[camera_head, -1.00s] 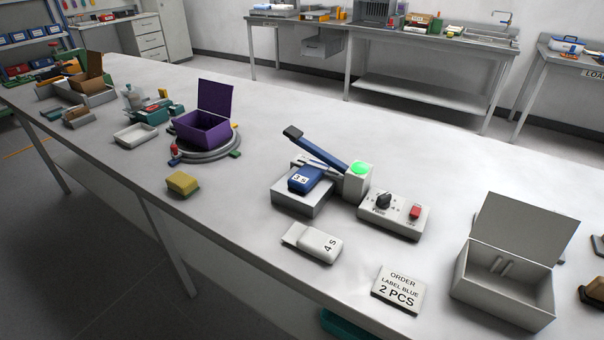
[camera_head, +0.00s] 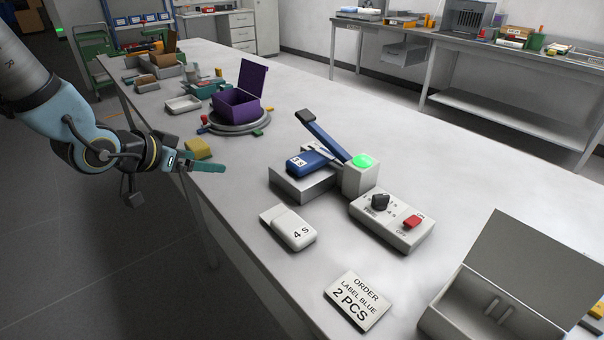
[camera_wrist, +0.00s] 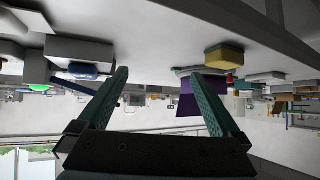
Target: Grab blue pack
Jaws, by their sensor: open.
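The blue pack (camera_head: 308,161) with a white label lies on the grey block of the press-like device (camera_head: 304,183), under its raised blue lever. In the wrist view, which is upside down, the blue pack (camera_wrist: 83,71) shows at the upper left. My gripper (camera_head: 200,166) is at the left edge of the table, left of the device and well apart from the blue pack. In the wrist view its two teal fingers (camera_wrist: 164,72) are spread with nothing between them.
A white pack marked 4 S (camera_head: 288,228), a control box (camera_head: 393,220), an order card (camera_head: 358,302) and an open grey box (camera_head: 492,300) stand near the device. A yellow block (camera_head: 198,149) and a purple box (camera_head: 236,105) are near my gripper.

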